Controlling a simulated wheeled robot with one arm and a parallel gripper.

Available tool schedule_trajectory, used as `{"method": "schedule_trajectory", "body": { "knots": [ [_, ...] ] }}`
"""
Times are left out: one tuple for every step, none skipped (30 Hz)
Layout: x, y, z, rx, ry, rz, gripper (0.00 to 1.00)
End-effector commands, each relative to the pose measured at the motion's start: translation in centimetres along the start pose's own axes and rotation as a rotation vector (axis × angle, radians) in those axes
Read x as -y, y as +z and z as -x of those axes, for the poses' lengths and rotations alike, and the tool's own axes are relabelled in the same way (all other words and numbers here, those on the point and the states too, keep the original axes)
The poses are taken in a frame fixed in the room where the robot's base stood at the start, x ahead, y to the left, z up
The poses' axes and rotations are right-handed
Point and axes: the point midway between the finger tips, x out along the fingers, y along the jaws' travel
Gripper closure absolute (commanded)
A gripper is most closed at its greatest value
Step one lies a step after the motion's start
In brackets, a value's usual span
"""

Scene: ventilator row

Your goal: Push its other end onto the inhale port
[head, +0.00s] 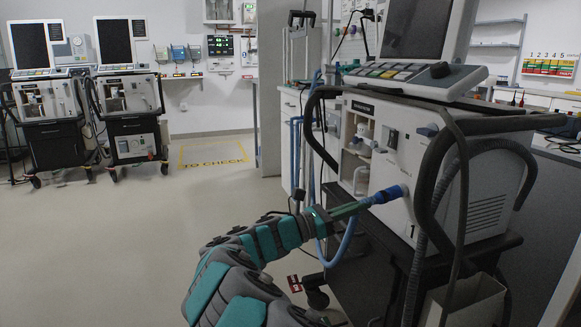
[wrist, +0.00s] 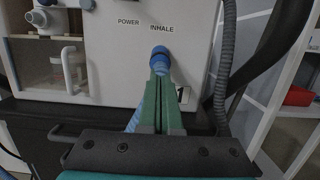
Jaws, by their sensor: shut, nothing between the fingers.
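The ventilator (head: 415,160) stands at the right, its white front panel facing my arm. In the wrist view the word INHALE is printed on the panel (wrist: 195,60). A blue hose end (wrist: 160,54) sits against the panel just below that label, where the port is; it hides the port. The same blue end shows in the head view (head: 388,194). The pale blue hose (head: 345,243) hangs in a loop below my gripper. My gripper (head: 358,207) has its green fingers shut and empty, tips close behind the blue end. Whether they touch it is unclear.
Dark corrugated hoses (head: 450,190) hang over the ventilator's right side. A dark cart shelf (head: 375,270) lies under it. Two other ventilators (head: 135,95) stand at the back left. The floor at left is clear, with a yellow marked square (head: 212,155).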

Motion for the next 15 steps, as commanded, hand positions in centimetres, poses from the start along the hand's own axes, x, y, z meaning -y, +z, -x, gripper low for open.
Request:
{"method": "schedule_trajectory", "body": {
  "knots": [
    [0.0, 0.1, -0.1, 0.000, -0.001, 0.000, 1.00],
    [0.0, 0.1, -0.2, 0.000, -0.001, 0.000, 1.00],
    [0.0, 0.1, -0.3, 0.000, -0.001, 0.000, 1.00],
    [0.0, 0.1, -0.4, 0.000, -0.001, 0.000, 1.00],
    [0.0, 0.1, -0.5, 0.000, -0.001, 0.000, 1.00],
    [0.0, 0.1, -0.6, 0.000, -0.001, 0.001, 1.00],
    [0.0, 0.1, -0.6, 0.000, -0.001, 0.001, 1.00],
    [0.0, 0.1, -0.7, 0.000, -0.001, 0.001, 1.00],
    [0.0, 0.1, -0.8, 0.000, -0.001, 0.001, 1.00],
    [0.0, 0.1, -0.8, 0.000, -0.001, 0.001, 1.00],
    [0.0, 0.1, -0.9, 0.000, -0.001, 0.001, 1.00],
    [0.0, 0.1, -1.0, 0.000, -0.001, 0.001, 1.00],
    [0.0, 0.1, -1.1, 0.000, -0.001, 0.001, 1.00],
    [0.0, 0.1, -1.1, 0.000, -0.001, 0.001, 1.00],
    [0.0, 0.1, -1.2, 0.000, -0.001, 0.001, 1.00]
  ]
}}
